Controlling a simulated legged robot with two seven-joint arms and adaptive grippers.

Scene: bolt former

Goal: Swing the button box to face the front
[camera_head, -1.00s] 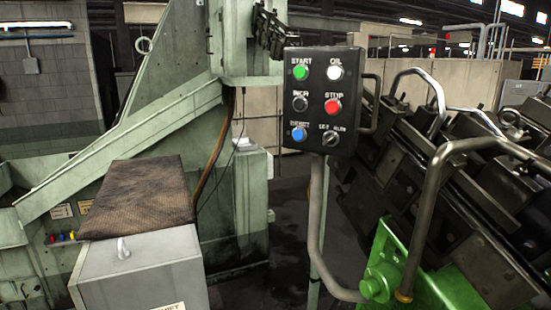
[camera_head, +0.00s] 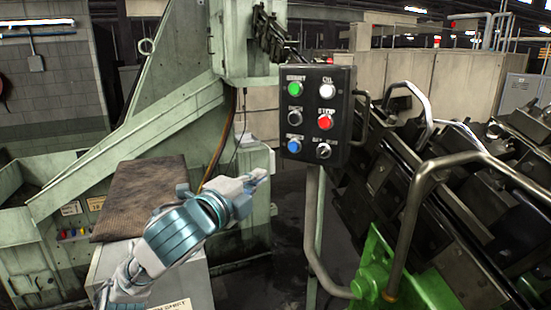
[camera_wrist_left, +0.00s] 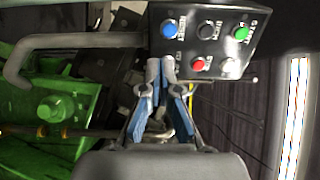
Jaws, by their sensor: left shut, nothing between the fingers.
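The button box (camera_head: 309,107) is a dark panel on a pale bent pipe (camera_head: 312,210), near the middle of the head view. Its face shows green, white, black, red and blue buttons and a dark selector knob, and is seen slightly at an angle. A dark handle (camera_head: 362,115) sticks out at its right. My left gripper (camera_head: 262,176) is shut and empty, below and left of the box, pointing towards it. In the left wrist view the box (camera_wrist_left: 187,48) appears turned sideways, just beyond the shut fingertips (camera_wrist_left: 161,66); I cannot tell whether they touch. My right gripper is out of view.
A grey cabinet with a brown mat (camera_head: 140,195) stands at left, under my left arm. A green machine frame (camera_head: 235,45) rises behind. At right are a dark machine bed, metal rails (camera_head: 415,195) and a green bracket (camera_head: 380,265) near the pipe's lower end.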

